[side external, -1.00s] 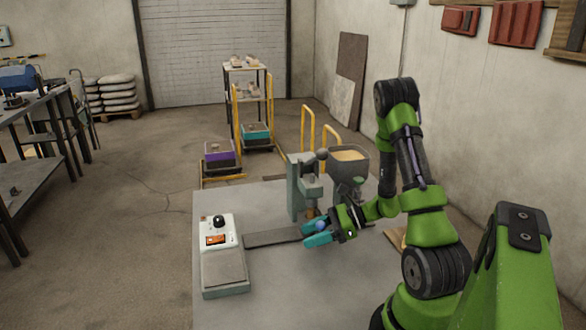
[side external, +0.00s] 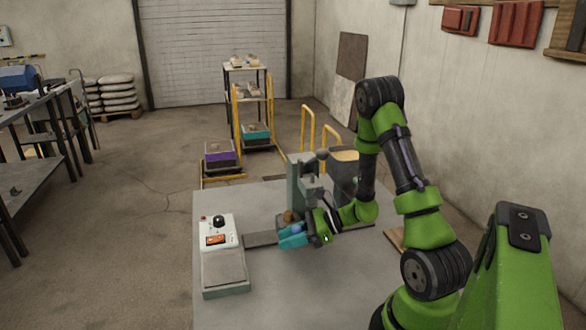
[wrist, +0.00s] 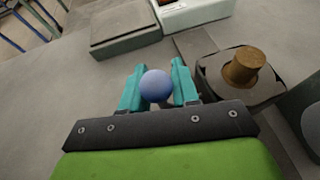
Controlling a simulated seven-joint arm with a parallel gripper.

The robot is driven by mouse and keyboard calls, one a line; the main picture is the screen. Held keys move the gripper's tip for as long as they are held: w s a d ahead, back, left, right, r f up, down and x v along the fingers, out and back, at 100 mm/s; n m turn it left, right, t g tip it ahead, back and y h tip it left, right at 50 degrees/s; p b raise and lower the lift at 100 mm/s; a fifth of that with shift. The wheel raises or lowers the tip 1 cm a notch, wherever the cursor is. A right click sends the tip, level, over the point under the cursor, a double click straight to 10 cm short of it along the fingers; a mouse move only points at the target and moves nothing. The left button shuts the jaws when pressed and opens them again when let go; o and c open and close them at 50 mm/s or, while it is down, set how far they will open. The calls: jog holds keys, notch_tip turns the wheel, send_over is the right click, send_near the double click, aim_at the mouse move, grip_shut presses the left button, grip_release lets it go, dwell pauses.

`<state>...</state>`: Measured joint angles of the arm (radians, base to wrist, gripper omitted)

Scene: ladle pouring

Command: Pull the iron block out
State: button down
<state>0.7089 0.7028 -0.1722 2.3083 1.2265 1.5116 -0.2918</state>
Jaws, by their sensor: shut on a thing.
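My gripper (side external: 291,236) has teal fingers, which also show in the wrist view (wrist: 157,70). It is shut on a blue ball-shaped knob (wrist: 155,86), small in the side view. Beside the knob, to the right in the wrist view, sits a dark block (wrist: 210,82) that looks like the iron block. A brown cylinder (wrist: 246,66) stands upright on it and also shows in the side view (side external: 290,216). The join between knob and block is not clear. In the side view my fingers largely hide the block.
A dark flat strip (side external: 261,239) runs left across the table to a white control box (side external: 217,231) with a grey pad in front. A grey press-like stand (side external: 303,183) and a ladle-like vessel (side external: 345,164) are behind my gripper. The front of the table is clear.

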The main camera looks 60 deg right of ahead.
jog(key=w+a, duration=0.5)
jog(key=shift+w+a+r, duration=0.1)
jog(key=shift+w+a, duration=0.1)
jog(key=shift+w, duration=0.1)
jog(key=c, duration=1)
grip_release()
jog(key=shift+o, duration=0.2)
jog(key=shift+s, duration=0.1)
jog(key=shift+s+d, duration=0.15)
jog(key=v, duration=1.6)
jog(key=shift+s, duration=0.25)
jog(key=shift+r, duration=0.1)
